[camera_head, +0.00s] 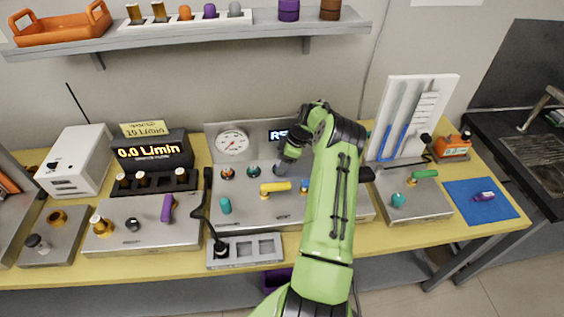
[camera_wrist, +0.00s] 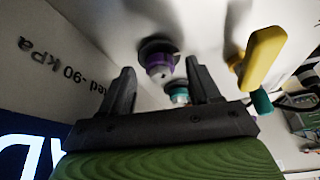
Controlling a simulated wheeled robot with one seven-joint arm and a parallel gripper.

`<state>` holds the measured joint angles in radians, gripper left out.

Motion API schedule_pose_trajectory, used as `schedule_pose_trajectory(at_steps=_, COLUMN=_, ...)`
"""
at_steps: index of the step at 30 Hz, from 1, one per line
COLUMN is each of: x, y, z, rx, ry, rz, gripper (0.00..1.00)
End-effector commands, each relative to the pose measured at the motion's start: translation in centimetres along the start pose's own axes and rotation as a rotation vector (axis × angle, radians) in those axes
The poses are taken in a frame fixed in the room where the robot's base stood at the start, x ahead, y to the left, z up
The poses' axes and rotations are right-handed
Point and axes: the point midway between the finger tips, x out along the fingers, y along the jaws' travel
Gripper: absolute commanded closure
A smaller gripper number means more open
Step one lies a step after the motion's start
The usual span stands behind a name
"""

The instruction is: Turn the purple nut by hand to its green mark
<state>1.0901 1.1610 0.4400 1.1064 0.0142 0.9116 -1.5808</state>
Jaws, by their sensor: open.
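The purple nut (camera_wrist: 159,60) shows in the wrist view as a ring with a pale end, on a dark round base on the pale panel. My gripper (camera_wrist: 160,66) is open, with one dark finger on each side of the nut in the picture. Both fingers look apart from it, with nothing held. In the head view my gripper (camera_head: 281,168) points down at the middle panel (camera_head: 295,208), to the right of the teal fitting (camera_head: 254,172). There the purple nut is hidden by my gripper. I cannot make out the green mark in either view.
Close to the nut are a teal nut (camera_wrist: 178,93) and a yellow lever handle (camera_wrist: 262,58), also seen in the head view (camera_head: 275,187). A round gauge (camera_head: 232,141) and a display (camera_head: 279,134) stand behind. A blue mat (camera_head: 462,207) lies far right.

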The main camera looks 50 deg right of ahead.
Motion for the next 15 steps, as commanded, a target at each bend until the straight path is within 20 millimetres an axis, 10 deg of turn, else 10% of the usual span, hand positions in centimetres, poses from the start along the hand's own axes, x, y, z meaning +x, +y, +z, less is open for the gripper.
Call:
schedule_pose_trajectory(at_steps=8, x=0.27, y=0.02, z=0.00, rx=0.000, ry=0.000, rz=0.001, gripper=0.38)
schedule_pose_trajectory(at_steps=15, x=0.24, y=0.02, z=0.00, rx=0.001, ry=0.000, rz=0.001, gripper=0.75)
